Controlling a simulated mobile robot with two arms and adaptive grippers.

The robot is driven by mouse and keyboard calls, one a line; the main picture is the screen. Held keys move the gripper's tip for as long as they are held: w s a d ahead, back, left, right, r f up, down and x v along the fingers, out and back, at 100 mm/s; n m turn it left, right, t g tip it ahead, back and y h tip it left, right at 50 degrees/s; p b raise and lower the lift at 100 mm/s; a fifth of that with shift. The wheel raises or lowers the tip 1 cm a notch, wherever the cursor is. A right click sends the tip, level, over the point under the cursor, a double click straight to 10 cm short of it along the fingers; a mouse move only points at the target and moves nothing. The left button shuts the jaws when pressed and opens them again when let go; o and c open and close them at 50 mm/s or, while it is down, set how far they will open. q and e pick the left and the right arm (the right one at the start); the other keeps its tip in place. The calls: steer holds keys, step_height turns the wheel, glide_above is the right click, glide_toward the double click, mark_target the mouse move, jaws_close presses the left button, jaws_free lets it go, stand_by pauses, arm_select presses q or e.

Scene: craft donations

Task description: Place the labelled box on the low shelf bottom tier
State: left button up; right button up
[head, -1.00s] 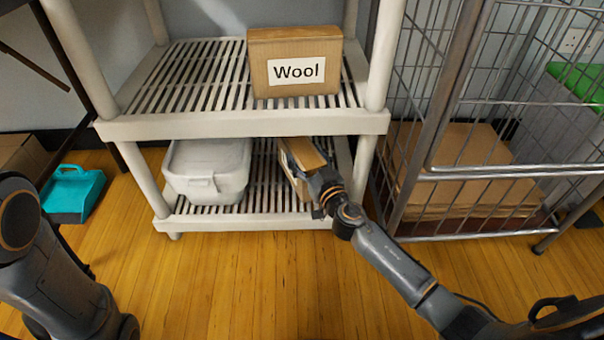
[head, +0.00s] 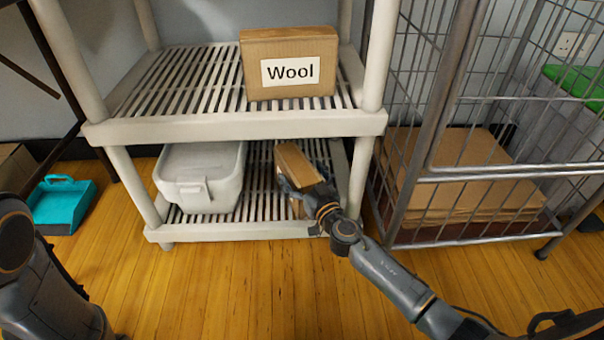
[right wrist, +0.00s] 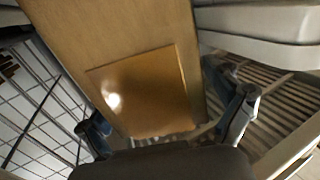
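A brown cardboard box (head: 299,164) is at the right end of the low shelf's bottom tier (head: 262,182), turned and tilted. My right gripper (head: 303,190) reaches in from the front, with its fingers on either side of this box. The right wrist view shows the box (right wrist: 150,85) between the two fingers of the gripper (right wrist: 166,115), which looks shut on it. Whether the box's underside touches the slats is hidden, and no label shows on its visible faces. Another cardboard box, labelled "Wool" (head: 290,45), stands upright on the upper tier. My left gripper is out of view.
A pale lidded bin (head: 200,185) fills the left part of the bottom tier. The upper tier (head: 230,127) overhangs it, with shelf posts at the corners. A wire cage (head: 430,150) with flat cardboard stands close on the right. A teal dustpan (head: 62,205) lies left.

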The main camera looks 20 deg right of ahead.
steer(key=shift+r, duration=0.15)
steer(key=s, duration=0.7)
steer(key=s+d, duration=0.1)
steer(key=s, duration=0.3)
steer(key=shift+d, duration=0.1)
steer(key=shift+s+b, duration=0.3)
steer(key=shift+s, duration=0.15)
